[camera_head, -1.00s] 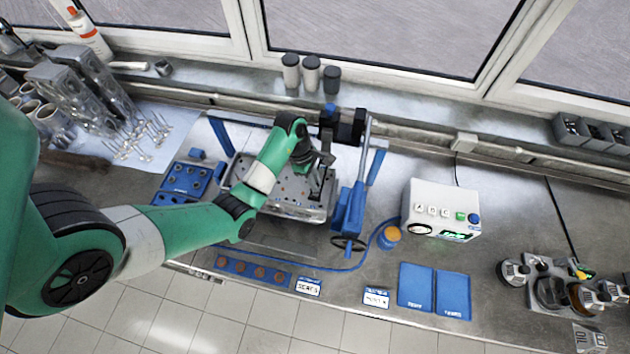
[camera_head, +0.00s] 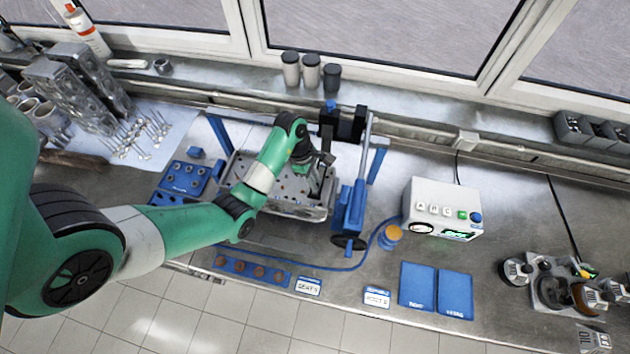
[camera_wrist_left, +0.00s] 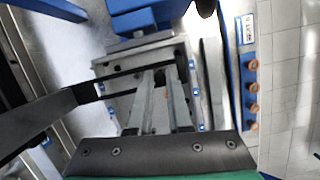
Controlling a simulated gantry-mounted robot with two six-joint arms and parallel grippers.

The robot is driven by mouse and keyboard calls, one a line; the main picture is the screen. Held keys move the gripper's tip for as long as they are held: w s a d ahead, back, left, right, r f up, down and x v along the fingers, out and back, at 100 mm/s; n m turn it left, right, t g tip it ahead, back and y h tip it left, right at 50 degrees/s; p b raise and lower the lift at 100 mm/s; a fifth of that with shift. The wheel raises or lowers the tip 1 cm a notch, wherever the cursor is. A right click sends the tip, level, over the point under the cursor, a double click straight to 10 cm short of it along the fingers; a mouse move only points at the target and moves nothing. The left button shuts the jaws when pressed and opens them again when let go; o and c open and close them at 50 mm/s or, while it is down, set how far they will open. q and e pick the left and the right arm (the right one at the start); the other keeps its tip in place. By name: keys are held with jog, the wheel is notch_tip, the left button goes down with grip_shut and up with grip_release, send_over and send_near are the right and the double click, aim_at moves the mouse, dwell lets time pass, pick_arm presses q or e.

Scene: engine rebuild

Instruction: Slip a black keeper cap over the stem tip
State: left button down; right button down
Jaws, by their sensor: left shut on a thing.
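The cylinder head (camera_head: 240,170) is a grey metal block with rows of holes, lying in the fixture at the middle of the bench. My left gripper (camera_head: 320,188) is over its right part, pointing down. In the left wrist view the two fingers of my left gripper (camera_wrist_left: 160,74) close in on a small dark thing, which looks like the black keeper cap (camera_wrist_left: 160,79); its outline is hard to make out. The stem tip is hidden or too small to tell, so I cannot see whether the cap touches it. My right gripper is in neither view.
A blue press with a handwheel (camera_head: 348,241) stands close at the right of the head. A blue parts tray (camera_head: 186,178) lies at its left, and a blue strip with copper discs (camera_head: 252,271) in front. A white control box (camera_head: 441,210) stands further right.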

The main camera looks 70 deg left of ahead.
pick_arm(q)
jog(key=shift+f+b, duration=0.3)
jog(key=shift+f, duration=0.1)
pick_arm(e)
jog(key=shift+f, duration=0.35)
pick_arm(q)
jog(key=c, duration=0.8)
grip_release()
jog(key=shift+o, duration=0.2)
jog(key=shift+r, duration=0.1)
